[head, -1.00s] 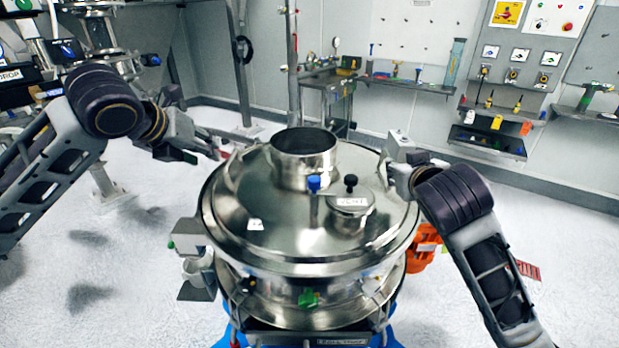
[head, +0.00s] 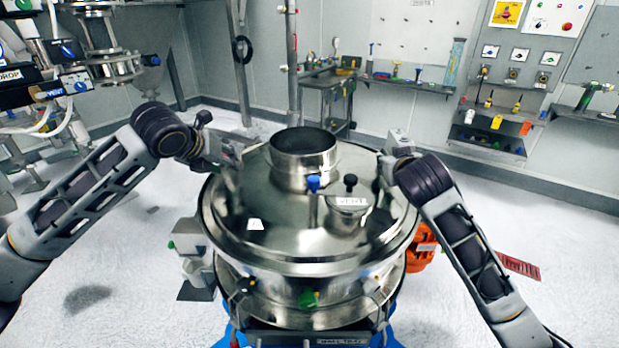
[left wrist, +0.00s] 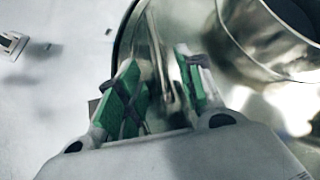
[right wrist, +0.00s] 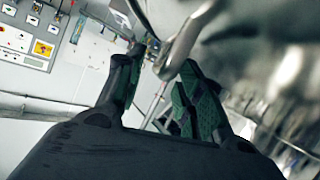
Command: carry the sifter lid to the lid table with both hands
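The round steel sifter lid (head: 285,225) sits on the sifter body (head: 320,297), with a wide open neck (head: 303,150) and a small capped port (head: 348,205) on top. My left gripper (head: 232,155) is at the lid's far left rim, partly hidden by its own arm. In the left wrist view its green-padded fingers (left wrist: 162,78) are apart, with shiny lid metal beyond and between them. My right gripper (head: 387,168) is at the lid's right rim. In the right wrist view its fingers (right wrist: 157,76) are apart, with a metal handle or rim part (right wrist: 180,45) near their tips.
A grey table (head: 326,95) stands at the back; I cannot tell whether it is the lid table. A wall shelf (head: 410,85) and a tool panel (head: 490,125) are behind on the right. Pipework (head: 105,65) stands at left.

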